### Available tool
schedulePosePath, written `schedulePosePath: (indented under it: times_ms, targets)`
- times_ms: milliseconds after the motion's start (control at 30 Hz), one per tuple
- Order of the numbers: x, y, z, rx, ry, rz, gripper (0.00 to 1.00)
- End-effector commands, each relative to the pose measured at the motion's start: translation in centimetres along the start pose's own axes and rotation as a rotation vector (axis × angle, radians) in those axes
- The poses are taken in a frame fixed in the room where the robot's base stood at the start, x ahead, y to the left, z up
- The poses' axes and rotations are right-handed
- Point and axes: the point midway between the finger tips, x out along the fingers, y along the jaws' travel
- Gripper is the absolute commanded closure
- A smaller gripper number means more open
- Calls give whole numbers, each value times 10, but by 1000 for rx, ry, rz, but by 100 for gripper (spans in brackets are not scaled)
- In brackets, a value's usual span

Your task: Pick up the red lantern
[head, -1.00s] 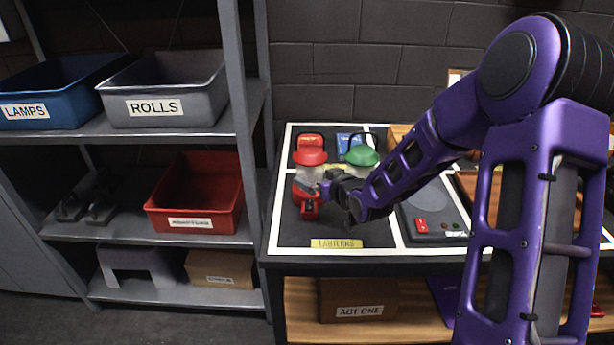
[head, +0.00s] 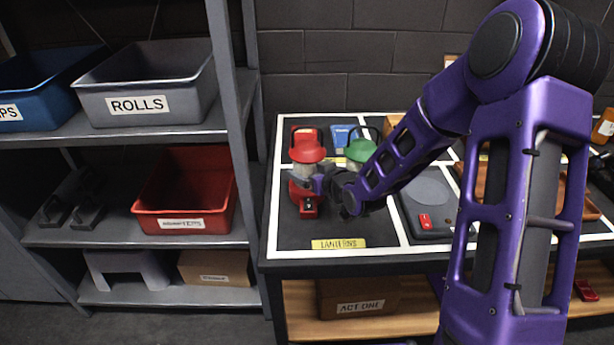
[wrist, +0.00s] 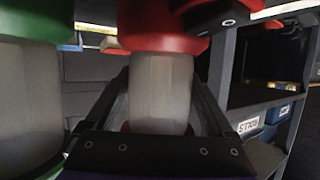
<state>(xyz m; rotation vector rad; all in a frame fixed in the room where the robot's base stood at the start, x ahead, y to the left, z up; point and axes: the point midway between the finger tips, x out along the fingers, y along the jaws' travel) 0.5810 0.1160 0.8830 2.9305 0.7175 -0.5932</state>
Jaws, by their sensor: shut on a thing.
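The red lantern (head: 307,146) stands upright at the left of the marked tabletop, with a red cap, a clear body and a red base. My gripper (head: 317,183) reaches it from the right and is shut on its clear body. In the wrist view the lantern's pale body (wrist: 159,92) sits between the two dark fingers (wrist: 155,125). A green lantern (head: 361,150) stands just to the right, partly hidden by my arm, and fills the left edge of the wrist view (wrist: 28,95). I cannot tell whether the red lantern touches the tabletop.
The black tabletop (head: 290,235) has white lines and a yellow "LANTERNS" label (head: 339,244). A blue item (head: 343,134) lies behind the lanterns. A grey device with a red switch (head: 428,222) is to the right. A shelf rack with a red bin (head: 183,224) stands at the left.

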Motion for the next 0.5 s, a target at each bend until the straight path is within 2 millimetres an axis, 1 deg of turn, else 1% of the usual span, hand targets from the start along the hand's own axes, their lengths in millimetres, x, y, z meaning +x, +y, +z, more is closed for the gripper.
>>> schedulePosePath:
  times_ms: [33, 167, 200, 267, 300, 400, 500]
  targets:
    - [0, 0, 0, 0, 0, 0, 36]
    - [0, 0, 0, 0, 0, 0, 59]
    - [0, 0, 0, 0, 0, 0, 67]
    - [0, 0, 0, 0, 0, 0, 77]
    - [0, 0, 0, 0, 0, 0, 85]
    - [0, 0, 0, 0, 1, 0, 100]
    - [0, 0, -2, -1, 5, 0, 100]
